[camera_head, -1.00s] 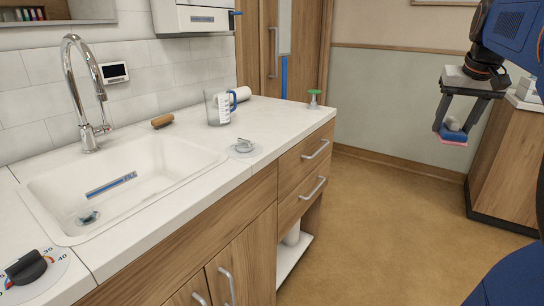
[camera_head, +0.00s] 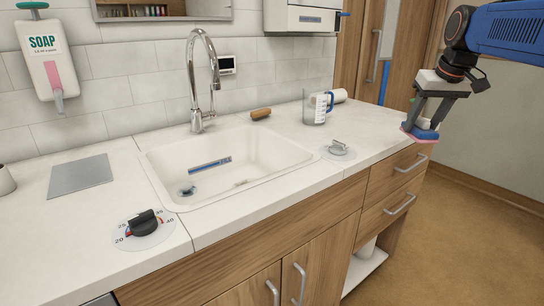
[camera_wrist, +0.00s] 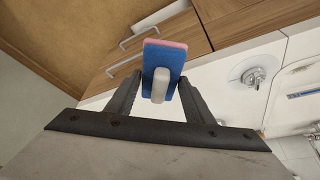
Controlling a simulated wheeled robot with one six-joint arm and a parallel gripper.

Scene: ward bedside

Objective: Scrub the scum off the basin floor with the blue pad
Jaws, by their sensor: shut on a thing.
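My gripper (camera_head: 424,118) is shut on the blue pad (camera_head: 422,134), which has a pink underside. It is held in the air at the right, near the counter's right end. In the wrist view the blue pad (camera_wrist: 163,64) shows its pale grip (camera_wrist: 160,86) between the two fingers. The white basin (camera_head: 262,177) is set in the counter, left of my gripper. On its floor are a blue-marked strip (camera_head: 210,164), a drain piece (camera_head: 187,190) and a small greyish mark (camera_head: 240,183), perhaps scum. The pad is apart from the basin.
A chrome tap (camera_head: 196,115) stands behind the basin. A round fitting with a lever (camera_head: 339,148), a jug (camera_head: 315,108) and a brown-handled item (camera_head: 260,114) are on the counter. A dial (camera_head: 144,223) is at the front left. A soap dispenser (camera_head: 47,60) hangs on the wall.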

